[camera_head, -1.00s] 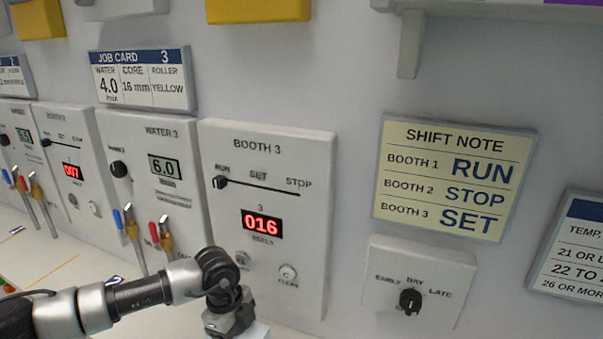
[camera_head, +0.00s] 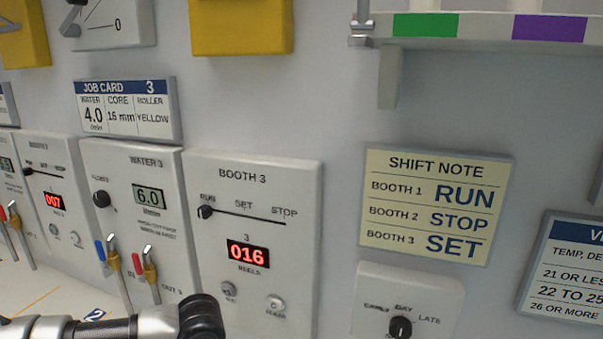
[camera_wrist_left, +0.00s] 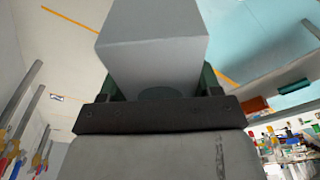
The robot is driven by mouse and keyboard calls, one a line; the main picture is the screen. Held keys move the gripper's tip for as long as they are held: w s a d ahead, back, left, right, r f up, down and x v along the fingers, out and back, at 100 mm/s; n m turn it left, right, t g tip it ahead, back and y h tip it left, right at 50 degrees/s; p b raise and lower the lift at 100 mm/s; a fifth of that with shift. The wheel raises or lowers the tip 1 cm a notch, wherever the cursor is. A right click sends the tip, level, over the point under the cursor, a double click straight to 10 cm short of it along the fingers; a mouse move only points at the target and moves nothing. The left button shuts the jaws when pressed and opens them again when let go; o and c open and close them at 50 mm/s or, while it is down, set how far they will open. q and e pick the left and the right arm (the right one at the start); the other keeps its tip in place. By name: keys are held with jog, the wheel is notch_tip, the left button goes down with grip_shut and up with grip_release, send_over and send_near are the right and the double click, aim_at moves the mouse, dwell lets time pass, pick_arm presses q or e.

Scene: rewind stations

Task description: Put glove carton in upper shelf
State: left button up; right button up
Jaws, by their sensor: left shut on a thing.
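A plain pale grey box, which I take to be the glove carton (camera_wrist_left: 150,45), fills the top middle of the left wrist view. My left gripper (camera_wrist_left: 160,85) is shut on it, with a dark finger on each side. In the head view only my left arm's links show at the bottom left; the gripper and carton are below the picture. A wall shelf (camera_head: 480,43) with green and purple strips on its front edge is at the top right of the head view. Its top surface is hidden. My right gripper is in neither view.
The wall below the shelf holds the shift note (camera_head: 436,207), a dial box (camera_head: 408,306) and another sign (camera_head: 565,268). The Booth 3 panel (camera_head: 251,240) and Water 3 panel (camera_head: 147,215) stand left of these. A bracket (camera_head: 388,78) hangs under the shelf.

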pick_arm(q)
jog(key=m, duration=0.1)
jog(key=s+m, duration=0.1)
jog(key=m, duration=0.3)
jog(key=shift+s+a+r+t, duration=0.25)
jog(key=shift+s+t, duration=0.05)
jog(key=shift+t, duration=0.1)
jog(key=m, duration=0.1)
jog(key=s+m, duration=0.1)
jog(key=m, duration=0.3)
jog(key=shift+s+a+r+t, duration=0.15)
jog(key=shift+s+a+t, duration=0.1)
jog(key=shift+t, duration=0.15)
jog(key=s+m, duration=0.1)
jog(key=m, duration=0.3)
jog(key=s+m+h, duration=0.1)
jog(key=m, duration=0.3)
jog(key=s+r+m, duration=0.1)
jog(key=s+m, duration=0.1)
jog(key=m, duration=0.2)
jog(key=shift+a+t+h, duration=0.3)
jog(key=shift+w, duration=0.1)
